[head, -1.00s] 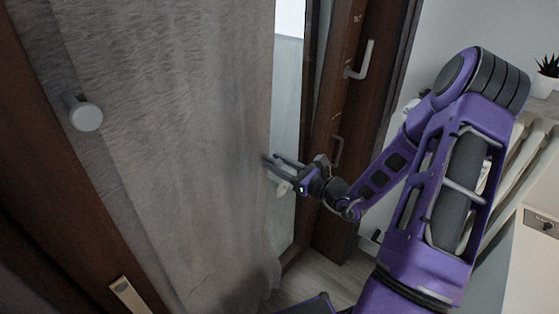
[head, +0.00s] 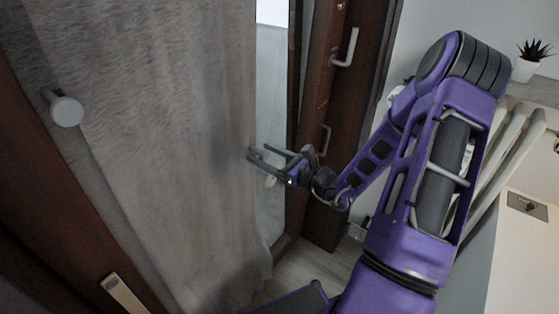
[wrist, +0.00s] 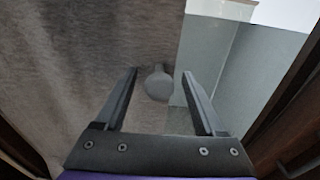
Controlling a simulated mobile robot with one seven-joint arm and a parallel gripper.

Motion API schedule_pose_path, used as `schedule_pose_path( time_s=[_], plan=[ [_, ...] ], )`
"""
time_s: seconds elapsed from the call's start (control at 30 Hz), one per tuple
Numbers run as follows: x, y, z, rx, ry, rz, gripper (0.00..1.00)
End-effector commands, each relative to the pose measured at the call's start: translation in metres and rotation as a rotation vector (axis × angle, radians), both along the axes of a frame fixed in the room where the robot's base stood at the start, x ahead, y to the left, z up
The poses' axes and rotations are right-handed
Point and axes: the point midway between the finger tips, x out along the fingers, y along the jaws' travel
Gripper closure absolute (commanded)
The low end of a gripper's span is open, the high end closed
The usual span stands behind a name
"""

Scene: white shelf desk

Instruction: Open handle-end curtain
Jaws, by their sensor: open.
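A grey curtain (head: 175,130) hangs over the left and middle of the head view; its right edge borders a narrow strip of glass. It also fills the left of the wrist view (wrist: 60,80). My gripper (head: 260,152) is at this right edge, fingers pointing left. In the wrist view my gripper (wrist: 160,72) is open, with bare curtain and a round grey knob (wrist: 158,84) showing between the fingers. A pale knob (head: 270,181) shows just below the fingers in the head view. Whether any cloth is between the fingers is unclear.
A door handle (head: 348,48) and a lower pull handle (head: 326,140) are on the brown frame right of the glass. Another round knob (head: 66,110) stands out at the left. A white radiator (head: 500,170) and a potted plant (head: 532,60) are at the right.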

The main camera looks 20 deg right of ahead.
Motion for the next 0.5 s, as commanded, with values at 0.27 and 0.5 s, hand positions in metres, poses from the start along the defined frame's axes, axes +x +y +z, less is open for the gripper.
schedule_pose_path(
  time_s=[0.27,0.5],
  plan=[
    [-0.041,-0.026,0.0,-0.002,0.001,-0.006,0.29],
    [-0.093,-0.055,0.0,0.0,0.002,-0.007,0.29]
  ],
)
